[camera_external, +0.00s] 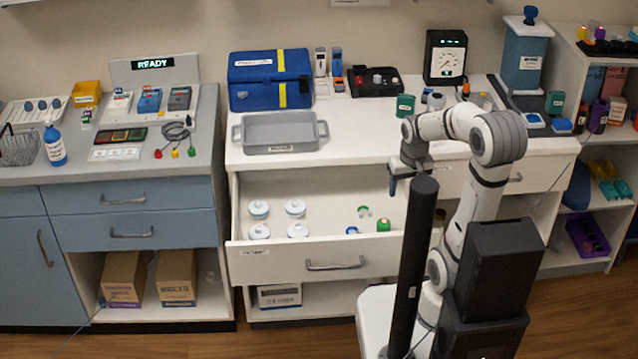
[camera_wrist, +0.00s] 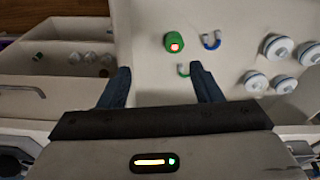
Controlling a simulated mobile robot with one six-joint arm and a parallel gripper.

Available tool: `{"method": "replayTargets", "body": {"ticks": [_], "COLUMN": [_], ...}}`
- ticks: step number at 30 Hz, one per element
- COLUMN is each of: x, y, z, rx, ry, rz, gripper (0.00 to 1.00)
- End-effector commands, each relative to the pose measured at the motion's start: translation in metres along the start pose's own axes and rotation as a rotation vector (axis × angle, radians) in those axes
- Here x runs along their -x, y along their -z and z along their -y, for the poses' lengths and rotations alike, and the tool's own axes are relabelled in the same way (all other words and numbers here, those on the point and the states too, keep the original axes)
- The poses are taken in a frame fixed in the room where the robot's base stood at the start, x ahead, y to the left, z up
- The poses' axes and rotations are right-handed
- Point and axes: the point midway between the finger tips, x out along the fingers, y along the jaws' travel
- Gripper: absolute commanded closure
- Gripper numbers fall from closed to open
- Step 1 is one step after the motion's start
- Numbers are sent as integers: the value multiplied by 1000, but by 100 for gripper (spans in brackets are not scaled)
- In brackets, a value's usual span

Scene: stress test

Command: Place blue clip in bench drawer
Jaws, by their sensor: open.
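The bench drawer (camera_external: 285,267) is pulled open, and its floor (camera_wrist: 232,25) fills much of the wrist view. The blue clip (camera_external: 352,230) lies on the drawer floor, apart from its walls; it shows as a U shape in the wrist view (camera_wrist: 211,42). My gripper (camera_external: 394,190) is above the right part of the drawer. In the wrist view its two dark fingers (camera_wrist: 160,68) are spread wide with nothing between them. The blue clip is beyond the right fingertip, not touching it.
In the drawer are a green clip (camera_wrist: 184,69) near the right fingertip, a green cylinder (camera_wrist: 174,42) and several white round-topped items (camera_external: 295,208) at left. A grey tray (camera_external: 280,133) stands on the bench above. The drawer's back middle is clear.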

Motion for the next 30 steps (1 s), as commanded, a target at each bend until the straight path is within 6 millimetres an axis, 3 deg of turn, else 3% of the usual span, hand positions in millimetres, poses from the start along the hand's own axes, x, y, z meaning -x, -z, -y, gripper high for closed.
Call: {"method": "replayTargets", "body": {"ticks": [1,3,7,30], "x": [11,21,31,34], "y": [-12,-27,-47,-54], "z": [-18,-34,-51,-54], "rx": [-47,-93,-146,-159], "ry": [-8,-16,-26,-28], "rz": [-10,-13,-14,-12], "gripper": [41,41,41,41]}}
